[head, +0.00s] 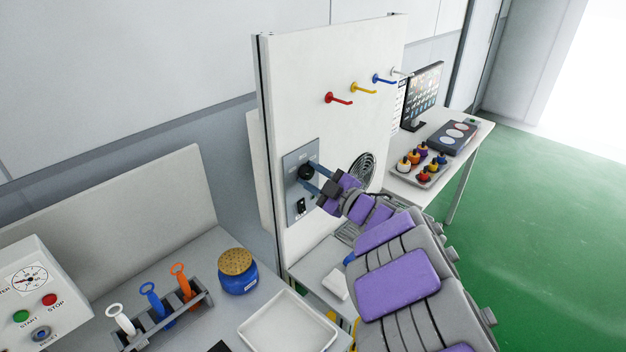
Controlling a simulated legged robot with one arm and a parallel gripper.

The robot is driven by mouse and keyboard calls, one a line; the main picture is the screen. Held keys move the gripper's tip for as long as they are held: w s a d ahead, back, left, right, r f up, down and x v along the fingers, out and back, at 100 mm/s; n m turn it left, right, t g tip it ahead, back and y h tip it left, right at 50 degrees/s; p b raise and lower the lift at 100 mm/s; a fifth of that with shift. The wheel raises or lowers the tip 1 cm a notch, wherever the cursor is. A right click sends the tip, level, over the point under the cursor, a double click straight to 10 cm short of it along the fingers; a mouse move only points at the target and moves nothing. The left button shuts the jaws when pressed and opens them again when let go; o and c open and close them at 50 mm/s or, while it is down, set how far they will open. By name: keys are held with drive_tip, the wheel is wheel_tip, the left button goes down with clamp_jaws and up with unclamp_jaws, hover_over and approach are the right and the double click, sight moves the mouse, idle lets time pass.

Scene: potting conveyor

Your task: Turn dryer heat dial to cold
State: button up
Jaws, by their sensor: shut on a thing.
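The dryer heat dial (305,172) is a round black knob on the upper part of a grey control plate (291,204) on the tall white panel. My gripper (308,177) reaches in from the right and is shut on the dial, with one blue finger above it and one below. The fingers and wrist hide part of the plate, and any heat markings are too small to read. A black switch (300,206) sits below the dial on the same plate.
Red (338,98), yellow (363,88) and blue (383,80) hooks stick out above my arm. A round vent (362,170) is right of the plate. A blue jar (237,272), a tool rack (165,318) and a white tray (288,322) stand in front. Green floor at right is clear.

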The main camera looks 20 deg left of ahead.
idle(0.5)
drive_tip(key=o, duration=1.1)
drive_tip(key=shift+c, duration=0.2)
drive_tip(key=shift+s, duration=0.1)
drive_tip(key=p+v, duration=0.2)
drive_tip(key=v, duration=1.5)
drive_tip(key=shift+d, duration=0.2)
